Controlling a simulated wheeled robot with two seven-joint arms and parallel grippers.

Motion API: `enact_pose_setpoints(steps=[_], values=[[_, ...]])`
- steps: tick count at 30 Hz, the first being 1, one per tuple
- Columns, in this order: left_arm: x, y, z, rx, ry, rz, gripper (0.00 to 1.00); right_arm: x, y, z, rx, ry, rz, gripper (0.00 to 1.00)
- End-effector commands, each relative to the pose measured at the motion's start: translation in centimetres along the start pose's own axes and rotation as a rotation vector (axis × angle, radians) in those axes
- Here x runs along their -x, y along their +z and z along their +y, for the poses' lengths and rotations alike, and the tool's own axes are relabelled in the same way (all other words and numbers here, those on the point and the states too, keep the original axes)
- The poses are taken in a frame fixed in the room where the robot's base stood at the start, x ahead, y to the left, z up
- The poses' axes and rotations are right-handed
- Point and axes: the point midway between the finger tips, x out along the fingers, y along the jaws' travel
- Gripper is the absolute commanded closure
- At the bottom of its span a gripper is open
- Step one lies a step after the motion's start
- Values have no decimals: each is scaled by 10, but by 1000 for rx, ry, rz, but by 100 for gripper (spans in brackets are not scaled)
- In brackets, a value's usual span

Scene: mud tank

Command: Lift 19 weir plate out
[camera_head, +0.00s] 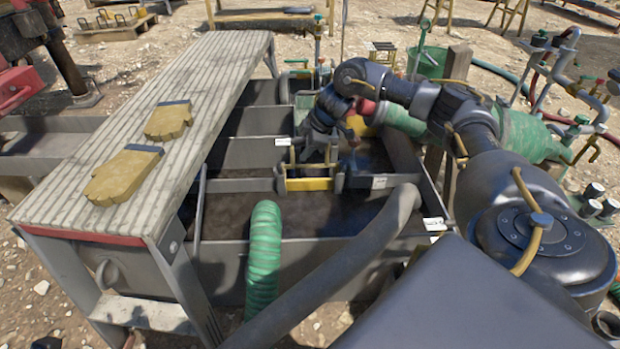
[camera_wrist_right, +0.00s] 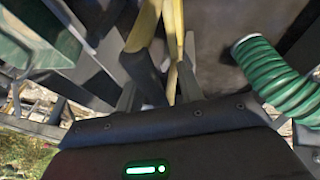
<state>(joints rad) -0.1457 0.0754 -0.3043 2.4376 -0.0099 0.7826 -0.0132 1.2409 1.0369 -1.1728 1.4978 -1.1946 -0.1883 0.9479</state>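A yellow weir plate (camera_head: 309,184) with an upright yellow handle stands in a cross slot of the grey mud tank (camera_head: 225,250). In the right wrist view, yellow handle bars (camera_wrist_right: 172,50) run between my two fingers (camera_wrist_right: 158,88), which stand apart with gaps showing. Contact with the handle is hard to judge. My left gripper is not in view.
A slatted walkway (camera_head: 170,125) with two tan gloves (camera_head: 168,120) runs along the tank's left. Pipes and valves (camera_head: 575,90) stand at the right.

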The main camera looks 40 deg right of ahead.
Motion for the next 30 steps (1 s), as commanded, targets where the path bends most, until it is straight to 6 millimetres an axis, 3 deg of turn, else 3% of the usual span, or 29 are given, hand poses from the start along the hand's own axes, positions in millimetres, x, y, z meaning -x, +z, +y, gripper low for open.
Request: enact_pose_setpoints(steps=[1, 8, 30], values=[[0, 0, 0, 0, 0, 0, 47, 0, 0, 0, 0, 0, 0, 70], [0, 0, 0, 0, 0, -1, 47, 0, 0, 0, 0, 0, 0, 100], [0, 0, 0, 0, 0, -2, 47, 0, 0, 0, 0, 0, 0, 100]])
